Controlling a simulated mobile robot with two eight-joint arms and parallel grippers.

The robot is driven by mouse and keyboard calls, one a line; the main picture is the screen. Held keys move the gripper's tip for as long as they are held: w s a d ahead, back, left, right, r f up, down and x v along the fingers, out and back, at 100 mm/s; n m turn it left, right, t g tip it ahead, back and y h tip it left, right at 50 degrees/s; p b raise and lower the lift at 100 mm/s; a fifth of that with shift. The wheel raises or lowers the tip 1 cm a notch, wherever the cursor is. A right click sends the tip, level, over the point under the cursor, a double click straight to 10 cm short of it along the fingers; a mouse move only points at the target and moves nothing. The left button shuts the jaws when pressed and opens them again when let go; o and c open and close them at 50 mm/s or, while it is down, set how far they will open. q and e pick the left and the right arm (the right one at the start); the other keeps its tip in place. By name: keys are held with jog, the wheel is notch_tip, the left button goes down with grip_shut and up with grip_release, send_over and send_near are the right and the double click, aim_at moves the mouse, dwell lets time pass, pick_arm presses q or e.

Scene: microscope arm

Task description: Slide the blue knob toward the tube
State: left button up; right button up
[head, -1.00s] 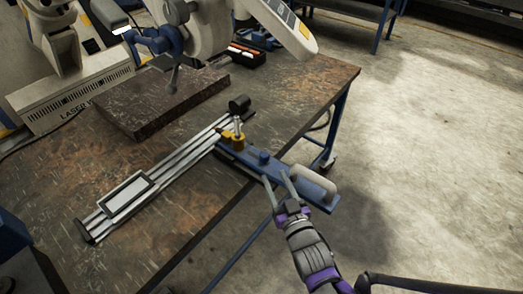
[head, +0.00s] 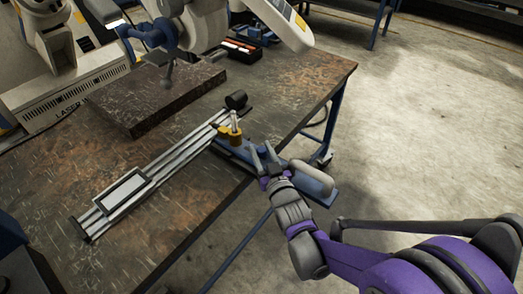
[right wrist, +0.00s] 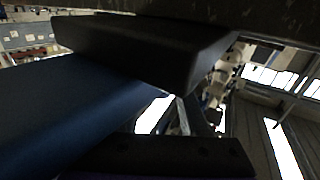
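The blue knob (head: 262,151) is a small stub on a blue bar (head: 232,151) that reaches past the table's edge; the fingers partly hide it. A grey rounded tube (head: 311,172) lies at the bar's outer end, right of the knob. A short black cylinder (head: 236,100) stands near the bar's other end. My right gripper (head: 261,146) is open, its fingers around or just beside the knob; contact cannot be told. In the right wrist view a gap shows between the dark fingers (right wrist: 160,95), with the blue bar (right wrist: 65,105) at left. My left gripper is out of view.
A silver rail (head: 165,167) with a framed plate lies on the worn table (head: 75,185). A dark block (head: 155,96) and a white robot arm (head: 205,25) stand behind. The floor (head: 430,130) to the right is clear.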

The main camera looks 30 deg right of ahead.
grip_shut()
dwell(1.2)
